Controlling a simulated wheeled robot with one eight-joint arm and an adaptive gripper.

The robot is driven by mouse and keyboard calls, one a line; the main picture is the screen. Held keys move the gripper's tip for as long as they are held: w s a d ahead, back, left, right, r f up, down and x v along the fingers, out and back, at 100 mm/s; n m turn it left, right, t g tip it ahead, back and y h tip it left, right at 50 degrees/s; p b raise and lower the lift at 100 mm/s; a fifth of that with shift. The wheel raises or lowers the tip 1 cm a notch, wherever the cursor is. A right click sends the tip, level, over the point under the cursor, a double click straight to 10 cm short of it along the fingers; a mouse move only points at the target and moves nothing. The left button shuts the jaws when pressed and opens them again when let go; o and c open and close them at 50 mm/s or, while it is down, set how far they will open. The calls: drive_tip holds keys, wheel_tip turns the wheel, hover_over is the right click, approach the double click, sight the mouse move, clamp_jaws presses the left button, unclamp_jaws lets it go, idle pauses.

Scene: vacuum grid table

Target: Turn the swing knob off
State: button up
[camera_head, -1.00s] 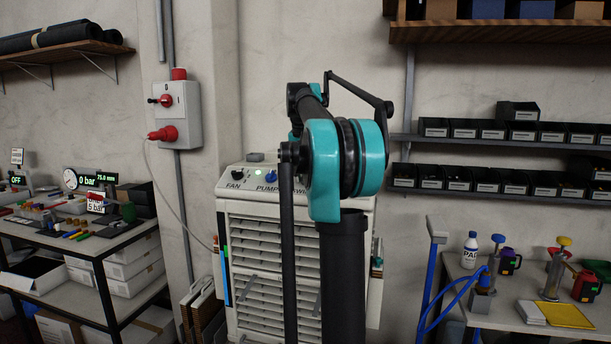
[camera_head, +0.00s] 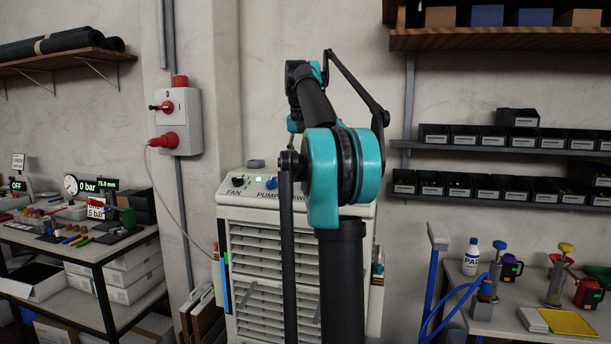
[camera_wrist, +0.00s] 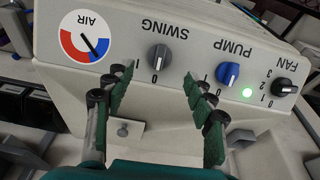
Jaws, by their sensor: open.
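The swing knob (camera_wrist: 159,57) is a small dark grey dial on the sloping white panel, seen upside down in the wrist view between the AIR dial and the blue pump knob. Its bar stands roughly upright in the picture, and marks 1 and 0 lie around its lower left and lower side. My gripper (camera_wrist: 156,88) is open, with green-padded fingers on either side of the knob's column and nothing between them. I cannot tell the gap to the panel. In the head view my arm hides the swing knob and the gripper.
The blue pump knob (camera_wrist: 227,73), a lit green lamp (camera_wrist: 247,93) and the black fan knob (camera_wrist: 284,88) sit right of the swing knob. The AIR dial (camera_wrist: 85,36) is left. The white cooler (camera_head: 264,285) stands against the wall, between two tables.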

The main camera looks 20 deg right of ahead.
drive_tip(key=v, duration=0.4)
drive_tip(key=shift+r, duration=0.25)
